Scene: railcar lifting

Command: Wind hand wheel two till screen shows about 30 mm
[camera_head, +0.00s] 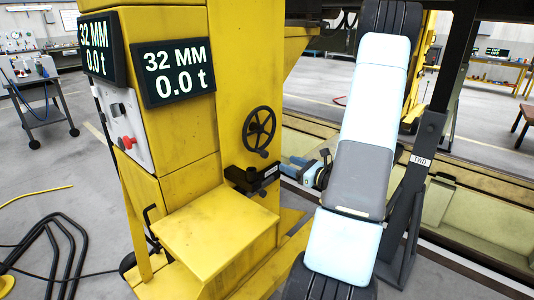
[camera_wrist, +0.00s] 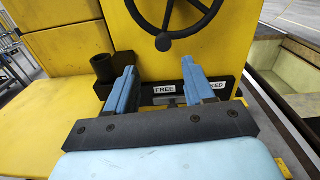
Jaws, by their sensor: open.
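The black hand wheel (camera_head: 259,130) is mounted on the side of the yellow lifting jack (camera_head: 190,200), with a small knob at its lower rim. It also shows at the top of the wrist view (camera_wrist: 172,18), partly cut off. The screen (camera_head: 173,72) on the jack reads 32 MM and 0.0 t. My gripper (camera_head: 290,168) is open and empty, below and to the right of the wheel. In the wrist view its blue fingers (camera_wrist: 158,85) stand apart before a black bar with FREE and a partly hidden label ending in KED. No contact with the wheel shows.
A second screen (camera_head: 97,48) also reads 32 MM and 0.0 t. A control panel (camera_head: 125,130) with a red button is below it. A short black tube (camera_wrist: 103,68) stands left of my fingers. A dark post marked TWO (camera_head: 422,160) stands right of my arm.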

